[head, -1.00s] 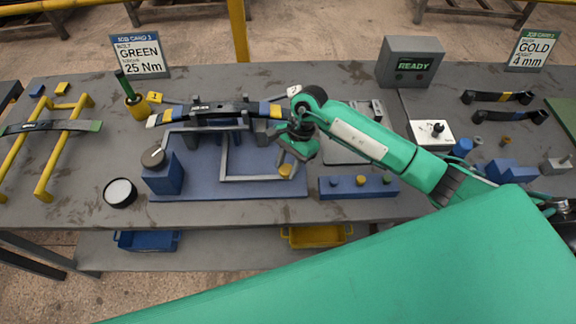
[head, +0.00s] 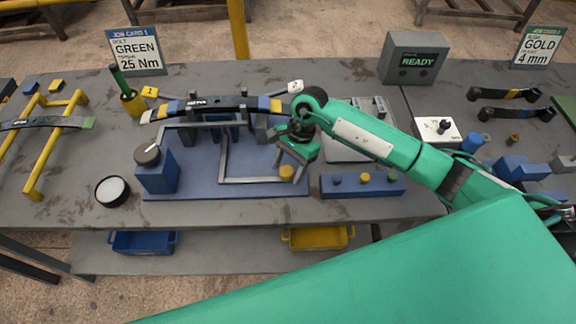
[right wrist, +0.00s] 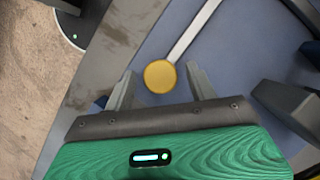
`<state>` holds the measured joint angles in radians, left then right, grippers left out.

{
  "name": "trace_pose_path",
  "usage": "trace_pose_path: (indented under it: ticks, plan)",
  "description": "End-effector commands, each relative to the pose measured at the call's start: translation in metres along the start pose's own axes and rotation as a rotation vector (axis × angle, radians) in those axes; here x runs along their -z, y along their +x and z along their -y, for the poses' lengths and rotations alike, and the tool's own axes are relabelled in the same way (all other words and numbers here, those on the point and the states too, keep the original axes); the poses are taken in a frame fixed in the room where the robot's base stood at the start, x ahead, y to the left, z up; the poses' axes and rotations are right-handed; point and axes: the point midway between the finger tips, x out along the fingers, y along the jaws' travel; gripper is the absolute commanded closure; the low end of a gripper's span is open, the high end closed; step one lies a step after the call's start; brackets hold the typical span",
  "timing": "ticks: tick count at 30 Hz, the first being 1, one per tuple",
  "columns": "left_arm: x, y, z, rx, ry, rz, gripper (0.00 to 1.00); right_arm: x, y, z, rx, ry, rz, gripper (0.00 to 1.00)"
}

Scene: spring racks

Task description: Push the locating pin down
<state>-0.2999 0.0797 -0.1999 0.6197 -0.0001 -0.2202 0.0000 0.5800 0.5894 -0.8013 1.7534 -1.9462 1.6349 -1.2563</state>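The locating pin appears to be the yellow round-topped pin (head: 287,173) at the front right of the blue fixture plate (head: 200,188). In the right wrist view its yellow top (right wrist: 160,76) shows as a disc at the end of a grey bar. My right gripper (head: 291,165) is just above the pin. In the wrist view the right gripper's (right wrist: 161,88) two fingers are spread apart, one on each side of the yellow top, with gaps. I cannot tell the exact height between them. My left gripper is not in view.
A leaf spring (head: 215,104) lies across the fixture's back. A blue block with a grey knob (head: 147,155) stands at the fixture's left. A blue block with small pegs (head: 340,188) is right of the pin. The control box (head: 415,61) reads READY.

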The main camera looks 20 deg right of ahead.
Motion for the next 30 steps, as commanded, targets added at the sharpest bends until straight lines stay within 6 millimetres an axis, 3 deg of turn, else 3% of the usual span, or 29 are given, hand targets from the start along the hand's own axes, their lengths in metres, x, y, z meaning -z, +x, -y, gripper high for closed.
trace_pose_path:
  ticks: [7,11,24,30]
  plan:
    - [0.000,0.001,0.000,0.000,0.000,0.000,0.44,0.000,-0.004,0.001,0.003,-0.001,0.000,0.43]
    - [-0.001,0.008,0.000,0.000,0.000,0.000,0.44,0.001,-0.019,0.002,0.007,-0.002,-0.002,0.43]
    - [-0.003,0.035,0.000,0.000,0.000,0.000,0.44,0.002,-0.111,0.002,0.005,-0.001,-0.002,0.43]
    - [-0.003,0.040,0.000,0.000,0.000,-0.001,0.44,0.001,-0.133,0.001,0.002,-0.001,-0.001,0.43]
